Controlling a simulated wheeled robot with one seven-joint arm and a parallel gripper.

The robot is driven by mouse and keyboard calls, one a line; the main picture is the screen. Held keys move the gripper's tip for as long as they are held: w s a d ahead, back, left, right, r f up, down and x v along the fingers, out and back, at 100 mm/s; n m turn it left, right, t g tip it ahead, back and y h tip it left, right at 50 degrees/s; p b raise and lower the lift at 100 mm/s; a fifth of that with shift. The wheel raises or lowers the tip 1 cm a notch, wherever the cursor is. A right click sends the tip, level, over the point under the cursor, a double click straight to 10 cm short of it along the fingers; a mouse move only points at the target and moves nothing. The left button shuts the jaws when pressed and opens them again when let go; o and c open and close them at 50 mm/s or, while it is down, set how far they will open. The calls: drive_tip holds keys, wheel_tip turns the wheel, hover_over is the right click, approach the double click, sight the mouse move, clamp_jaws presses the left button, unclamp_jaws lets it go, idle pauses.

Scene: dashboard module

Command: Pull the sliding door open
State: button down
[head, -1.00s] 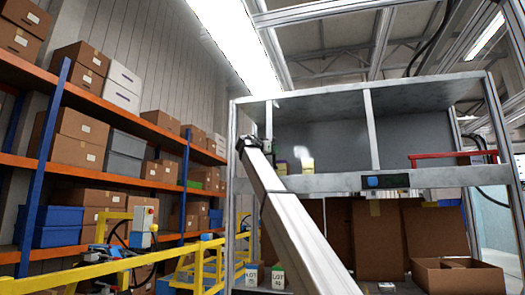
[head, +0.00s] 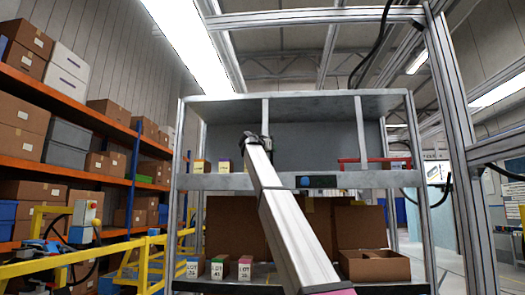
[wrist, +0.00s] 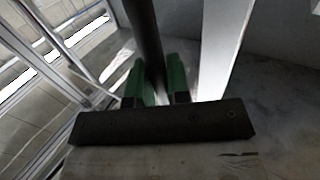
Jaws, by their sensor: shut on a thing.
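The sliding door (head: 360,135) shows in the head view as a see-through panel between two pale upright edges in the upper part of the metal cabinet (head: 290,99). Its left edge stands well in from the cabinet's left side, leaving an opening there. My gripper (head: 257,140) is at that left edge, at the end of my raised arm. In the wrist view, the green fingers of my gripper (wrist: 157,78) are shut around a dark upright bar, the door handle (wrist: 146,35). A pale door edge (wrist: 222,50) runs just right of it. My gripper hides part of the handle.
Small boxes (head: 224,167) stand on the upper shelf left of the door edge. A red bar (head: 375,162) lies at the right. Lot boxes (head: 220,267) and an open carton (head: 373,263) sit below. A metal post (head: 455,150) stands at the right.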

drive_tip(key=shift+d, duration=0.45)
drive_tip(key=c, duration=1.1)
unclamp_jaws()
drive_tip(key=v, duration=1.1)
drive_tip(key=shift+f, duration=0.1)
